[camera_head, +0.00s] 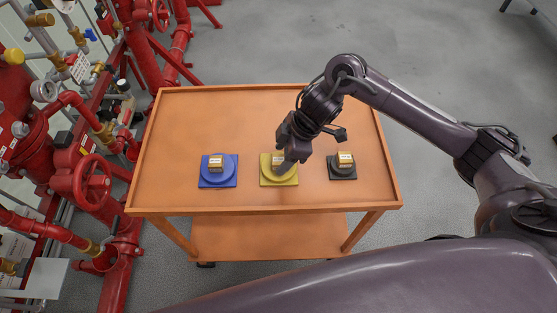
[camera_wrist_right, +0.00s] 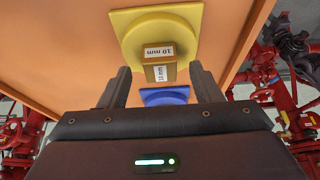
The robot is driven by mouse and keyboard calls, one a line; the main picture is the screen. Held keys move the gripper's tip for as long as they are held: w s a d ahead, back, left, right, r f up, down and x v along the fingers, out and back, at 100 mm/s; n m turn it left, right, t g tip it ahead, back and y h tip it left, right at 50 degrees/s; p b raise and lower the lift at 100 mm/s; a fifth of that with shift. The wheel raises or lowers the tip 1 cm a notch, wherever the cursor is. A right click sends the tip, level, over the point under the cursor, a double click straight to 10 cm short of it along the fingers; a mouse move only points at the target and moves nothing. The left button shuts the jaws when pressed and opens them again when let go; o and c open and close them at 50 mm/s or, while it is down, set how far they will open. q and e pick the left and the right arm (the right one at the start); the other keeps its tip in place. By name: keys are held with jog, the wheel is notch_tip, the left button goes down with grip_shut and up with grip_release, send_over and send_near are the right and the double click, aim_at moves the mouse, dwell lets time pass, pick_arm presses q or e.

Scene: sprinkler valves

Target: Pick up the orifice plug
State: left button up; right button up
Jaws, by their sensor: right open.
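Three small brass-coloured blocks stand on the cart. The middle block (camera_head: 277,161) sits on a yellow round-topped base (camera_head: 287,178); the wrist view shows this block (camera_wrist_right: 158,62) with "10 mm" labels. A second block (camera_head: 216,162) is on a blue base (camera_head: 218,182), and a third block (camera_head: 345,158) is on a dark base (camera_head: 343,175). I cannot tell which one the task calls the orifice plug. My right gripper (camera_head: 286,160) is over the yellow base. It is open and empty; in the wrist view its fingers (camera_wrist_right: 162,87) point toward the middle block, one to each side. My left gripper is not in view.
The orange cart (camera_head: 240,115) has a low raised rim and a lower shelf (camera_head: 270,238). Its far part is clear. Red pipes and valves with a red handwheel (camera_head: 92,182) stand close at the left. Grey floor (camera_head: 260,45) lies open behind.

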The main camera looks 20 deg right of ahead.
aim_at(281, 159)
jog(key=shift+a+f, duration=0.2)
jog(key=shift+f, duration=0.35)
grip_shut()
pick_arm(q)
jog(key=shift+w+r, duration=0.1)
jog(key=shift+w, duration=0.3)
pick_arm(e)
jog(key=shift+w, duration=0.1)
